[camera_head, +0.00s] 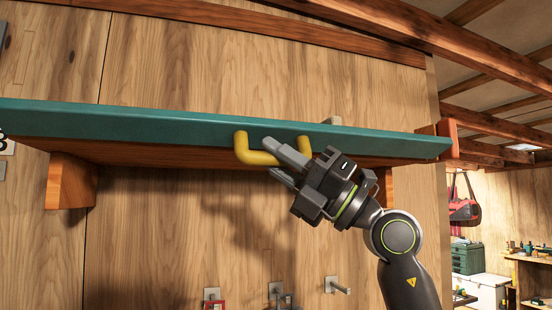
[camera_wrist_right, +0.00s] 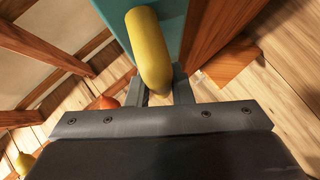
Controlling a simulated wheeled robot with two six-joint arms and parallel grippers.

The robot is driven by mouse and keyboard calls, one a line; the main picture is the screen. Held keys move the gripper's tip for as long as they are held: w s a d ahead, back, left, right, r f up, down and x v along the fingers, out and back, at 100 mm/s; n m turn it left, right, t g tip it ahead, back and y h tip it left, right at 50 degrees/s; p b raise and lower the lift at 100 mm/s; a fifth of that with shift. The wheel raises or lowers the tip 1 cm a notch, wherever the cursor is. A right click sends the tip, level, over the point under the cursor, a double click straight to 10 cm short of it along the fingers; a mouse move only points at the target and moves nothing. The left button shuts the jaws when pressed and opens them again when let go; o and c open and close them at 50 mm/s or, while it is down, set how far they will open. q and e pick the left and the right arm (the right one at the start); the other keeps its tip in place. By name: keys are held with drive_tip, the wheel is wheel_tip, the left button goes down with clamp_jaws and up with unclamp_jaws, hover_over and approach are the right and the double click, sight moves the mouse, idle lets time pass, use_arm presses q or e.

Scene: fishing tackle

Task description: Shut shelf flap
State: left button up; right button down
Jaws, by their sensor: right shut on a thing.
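The shelf flap (camera_head: 120,123) is a long teal board on a wooden shelf high on the wall. In the head view its teal face runs across the picture as a narrow band; I cannot tell its exact angle. A yellow U-shaped handle (camera_head: 256,157) sticks out from its front. My right gripper (camera_head: 284,160) reaches up from the lower right and is shut on the handle, partly covering it. In the right wrist view the handle (camera_wrist_right: 150,50) lies at the fingertips (camera_wrist_right: 160,88), with the teal flap (camera_wrist_right: 172,22) behind. My left gripper is out of view.
Wooden brackets (camera_head: 70,182) hold the shelf from below. A reddish block (camera_head: 449,138) stands at its right end. Hooks (camera_head: 338,285) stick out of the wall below. A red bag (camera_head: 463,209) hangs at the far right, beyond the wall's edge.

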sight(280, 127)
drive_tip(key=m+h, duration=0.1)
drive_tip(key=r+m+t, duration=0.1)
drive_tip(key=r+m+t+h, duration=0.1)
drive_tip(key=m, duration=0.1)
drive_tip(key=shift+s+d+h+p, duration=0.15)
drive_tip(key=shift+s+h+p, duration=0.15)
drive_tip(key=shift+p, duration=0.1)
drive_tip(key=m+h, duration=0.1)
drive_tip(key=r+m+t+h, duration=0.1)
drive_tip(key=m, duration=0.1)
drive_tip(key=shift+r, duration=0.3)
drive_tip(key=shift+w+r+m+h+p, duration=0.1)
drive_tip(key=shift+r+m+h+p, duration=0.45)
drive_tip(key=shift+m+h, duration=0.4)
drive_tip(key=r+m+h, duration=0.1)
drive_tip(key=m+h+p, duration=0.1)
drive_tip(key=shift+w+r+m+p, duration=0.3)
drive_tip(key=shift+r+m, duration=0.05)
drive_tip(key=shift+w+a+r+m+g+h+p, duration=0.35)
drive_tip(key=shift+m+g+h+p, duration=0.2)
drive_tip(key=shift+m+g+p, duration=0.15)
drive_tip(key=c, duration=1.3)
unclamp_jaws()
drive_tip(key=shift+d+f, duration=0.1)
drive_tip(key=shift+d, duration=0.05)
